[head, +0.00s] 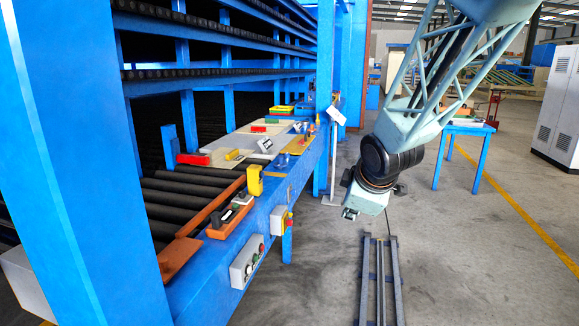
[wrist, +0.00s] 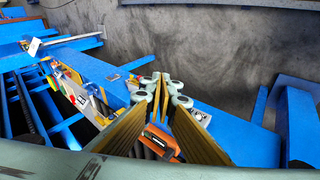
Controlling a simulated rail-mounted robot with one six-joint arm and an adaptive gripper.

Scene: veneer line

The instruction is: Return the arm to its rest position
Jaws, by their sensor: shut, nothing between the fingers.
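My arm, pale green with a lattice link, hangs in from the top right of the head view. Its wrist points down over the grey floor, to the right of the blue machine line. My gripper (head: 349,213) is small and partly hidden at the wrist's lower end, apart from the line's edge. In the wrist view my gripper (wrist: 163,84) shows its wood-coloured finger pads drawn together at the tips, with nothing held. The blue frame and an orange tray (wrist: 163,141) show beyond the fingers there.
The blue line carries dark rollers (head: 180,198), an orange tray (head: 217,230) and a yellow device (head: 255,181). A control box (head: 246,262) juts from its side. Floor rails (head: 397,285) lie below my wrist. A blue table (head: 468,129) stands behind the arm. Open floor lies right.

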